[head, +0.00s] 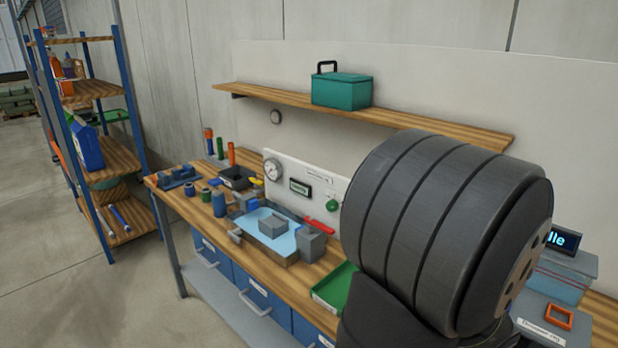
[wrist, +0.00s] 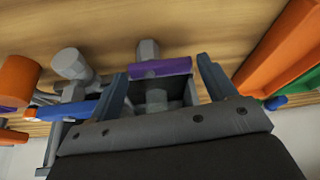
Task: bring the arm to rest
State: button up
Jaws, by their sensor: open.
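My gripper (wrist: 162,72) shows in the wrist view with its two dark fingers spread apart. It is open. A purple block (wrist: 160,68) and a grey fitting (wrist: 148,50) appear between the fingers in the picture; I cannot tell how far off they are, and nothing is seen gripped. In the head view a large dark ribbed part of my own arm fills the right foreground, and my gripper is not visible there.
The wooden bench (head: 185,215) holds a blue-lined tray (head: 262,243), a gauge panel (head: 318,188) and several small parts. A green tray (head: 335,287) sits beside my arm. A shelf (head: 440,128) with a teal toolbox (head: 342,91) runs above.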

jog(key=shift+s+n+y, duration=0.2)
jog(key=shift+n+y, duration=0.1)
jog(key=shift+n, duration=0.5)
jog(key=v, duration=0.7)
jog(key=shift+t, duration=0.3)
jog(key=shift+s+r, duration=0.1)
jog(key=a+r, duration=0.4)
jog(key=a, duration=0.9)
jog(key=s+a+f, duration=0.1)
jog(key=s+a, duration=0.6)
jog(key=a, duration=0.5)
jog(key=shift+s+a+f+n+t, duration=0.2)
jog(key=shift+s+a+n+t, duration=0.1)
jog(key=shift+a+t, duration=0.1)
jog(key=shift+w, duration=0.1)
